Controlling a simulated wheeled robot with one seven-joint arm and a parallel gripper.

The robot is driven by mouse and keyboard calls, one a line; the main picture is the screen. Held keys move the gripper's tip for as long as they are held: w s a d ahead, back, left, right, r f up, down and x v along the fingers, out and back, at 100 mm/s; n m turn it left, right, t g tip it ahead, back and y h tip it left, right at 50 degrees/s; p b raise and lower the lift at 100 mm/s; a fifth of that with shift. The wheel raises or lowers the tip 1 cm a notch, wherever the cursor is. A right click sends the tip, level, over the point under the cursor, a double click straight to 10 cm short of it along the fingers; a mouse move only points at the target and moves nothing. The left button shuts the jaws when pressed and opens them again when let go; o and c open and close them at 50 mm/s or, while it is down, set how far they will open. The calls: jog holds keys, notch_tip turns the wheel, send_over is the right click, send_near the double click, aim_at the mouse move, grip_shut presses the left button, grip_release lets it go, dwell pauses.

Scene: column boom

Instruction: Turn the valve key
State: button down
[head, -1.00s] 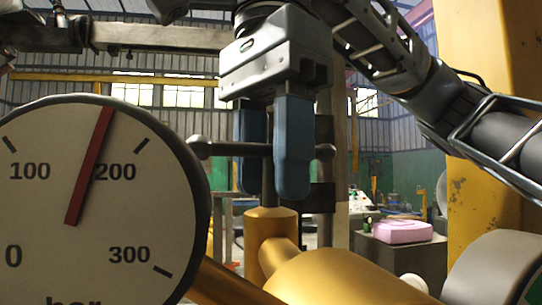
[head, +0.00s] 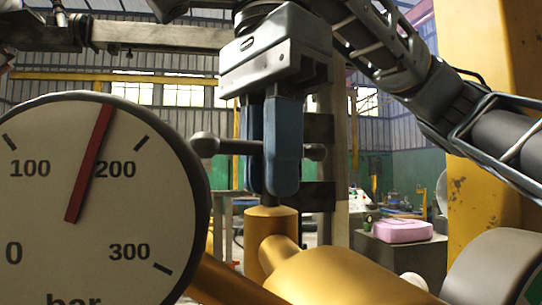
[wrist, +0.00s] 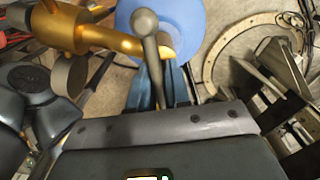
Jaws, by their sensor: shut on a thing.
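The valve key (head: 228,147) is a dark T-bar with round knobs at its ends, on a stem rising from a gold valve body (head: 271,222). My gripper (head: 272,185) points down from above and is shut on the valve key, with its blue fingers on either side of the bar and stem. In the wrist view the key's knob (wrist: 145,22) and bar run down between the fingers. The gauge (head: 75,190) in front left has a red needle between 100 and 200, close to 200.
A gold pipe (head: 340,278) runs from the valve to the lower right. A yellow post (head: 485,210) stands at right. A pink object (head: 402,230) lies on a grey box (head: 405,258) behind. A blue round surface (wrist: 185,15) shows below in the wrist view.

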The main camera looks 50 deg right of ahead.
dwell(0.8)
jog(key=c, duration=1.1)
grip_release()
jog(key=shift+r+b, duration=0.45)
jog(key=shift+r, duration=3.45)
